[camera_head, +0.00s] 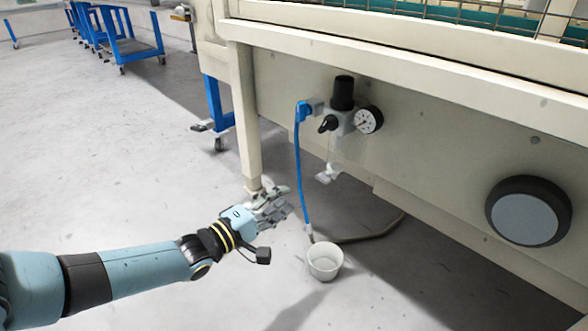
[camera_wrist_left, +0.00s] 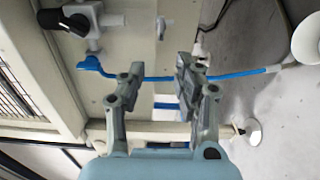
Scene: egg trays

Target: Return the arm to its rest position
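My left arm (camera_head: 130,281) reaches in from the left side of the head view, stretched out above the grey floor. My left gripper (camera_head: 280,202) is in front of the cream machine's leg, to the left of a blue hose. In the left wrist view the two fingers of the left gripper (camera_wrist_left: 158,80) stand apart with a clear gap. Nothing is held between them; the blue hose shows beyond the gap. My right arm and right gripper are not in view.
The cream machine (camera_head: 440,130) fills the right side, with a pressure gauge (camera_head: 369,120), a blue hose (camera_head: 299,175) and a round black-rimmed part (camera_head: 527,211). A white cup (camera_head: 325,262) stands on the floor. Blue carts (camera_head: 128,48) stand far back. Floor at left is clear.

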